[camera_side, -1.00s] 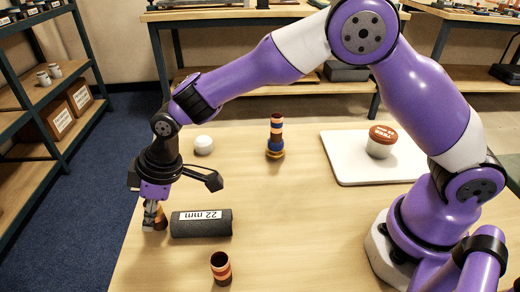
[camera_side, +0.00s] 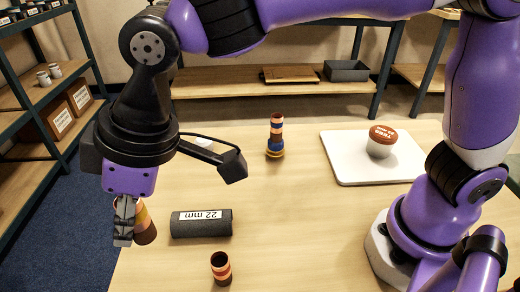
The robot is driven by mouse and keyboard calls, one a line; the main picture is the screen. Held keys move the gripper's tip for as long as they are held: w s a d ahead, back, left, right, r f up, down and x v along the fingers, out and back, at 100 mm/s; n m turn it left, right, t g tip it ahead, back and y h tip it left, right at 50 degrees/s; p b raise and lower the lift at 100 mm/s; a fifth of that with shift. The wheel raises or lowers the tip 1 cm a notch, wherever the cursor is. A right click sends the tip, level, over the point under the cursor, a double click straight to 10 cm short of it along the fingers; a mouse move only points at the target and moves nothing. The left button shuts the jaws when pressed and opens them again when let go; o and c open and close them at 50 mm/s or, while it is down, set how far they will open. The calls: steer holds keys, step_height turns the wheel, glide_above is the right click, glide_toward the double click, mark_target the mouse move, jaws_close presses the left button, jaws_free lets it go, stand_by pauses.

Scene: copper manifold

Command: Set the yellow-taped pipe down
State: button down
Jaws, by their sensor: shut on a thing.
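My gripper (camera_side: 125,222) is at the left, pointing down and shut on a short copper pipe with a yellow band (camera_side: 146,226). The fingers hide part of this pipe, and it looks slightly tilted. It appears to be held up near the table's left edge, left of the dark grey "22 mm" block; its exact height cannot be told. A second copper pipe with an orange band (camera_side: 221,267) stands upright at the front. A third piece, a copper pipe with blue and yellow bands (camera_side: 276,137), stands upright farther back.
The grey "22 mm" block (camera_side: 203,229) lies right of my gripper. The table's middle (camera_side: 300,215) is clear.

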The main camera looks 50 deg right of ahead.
steer(key=w+d+m+t+h, duration=0.1)
steer(key=w+d+m, duration=0.4)
steer(key=d, duration=0.7)
steer(key=w+d+m+t+h, duration=0.15)
steer(key=w+d+m, duration=0.25)
steer(key=w+d, duration=0.55)
steer(key=s+d+m+g+h, duration=0.1)
steer(key=s+d+m+h, duration=0.2)
steer(key=d, duration=1.1)
steer(key=s+d+m+g+h, duration=0.1)
steer(key=s+d+m, duration=0.35)
steer(key=d, duration=0.85)
steer(key=shift+m+t+y, duration=0.25)
steer(key=f, duration=1.4)
steer(key=shift+w+f, duration=0.4)
steer(key=shift+a, duration=0.1)
steer(key=c, duration=0.6)
jaws_free()
steer(key=shift+f, duration=0.1)
steer(key=shift+c, duration=0.2)
